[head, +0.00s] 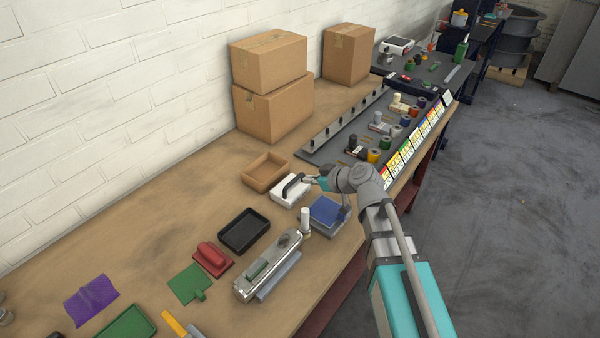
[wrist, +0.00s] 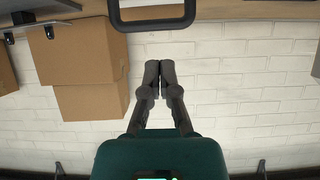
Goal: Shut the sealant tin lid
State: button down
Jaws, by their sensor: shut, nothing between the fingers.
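A white box (head: 282,198) with a dark loop handle (head: 293,184) stands on the bench beside my gripper. A grey box with a blue top (head: 327,209) stands just right of it, partly behind my arm. No label is readable, so I cannot tell which one is the sealant tin, or how far its lid is open. My gripper (head: 311,180) is shut and empty, close to the handle in the head view. In the wrist view the closed fingertips (wrist: 158,66) point at the wall, and a dark loop (wrist: 151,22) crosses the top edge. Contact cannot be told.
A cardboard tray (head: 253,184) and a black tray (head: 222,236) lie to the left. A small white bottle (head: 305,222) and a metal device (head: 251,286) stand in front. Stacked cartons (head: 268,115) are against the wall. Bare bench shows left of the trays.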

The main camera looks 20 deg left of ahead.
jog(key=shift+s+d+f, duration=0.1)
jog(key=shift+s+d, duration=0.1)
jog(key=shift+d, duration=0.7)
jog(key=shift+s+d+f, duration=0.1)
jog(key=shift+s+d, duration=0.1)
jog(key=shift+d, duration=0.65)
jog(key=s+d+f+m+g+h+p, duration=0.1)
jog(key=d+m+h, duration=0.4)
jog(key=d, duration=1.5)
jog(key=s+d+f+m+g+h+p, duration=0.1)
jog(key=d+m+h+p, duration=0.4)
jog(key=d, duration=1.5)
jog(key=s+m+h, duration=0.1)
jog(key=m, duration=0.4)
jog(key=shift+s+f+g+h+p, duration=0.15)
jog(key=shift+s+g+h+p, duration=0.15)
jog(key=shift+s+p, duration=0.1)
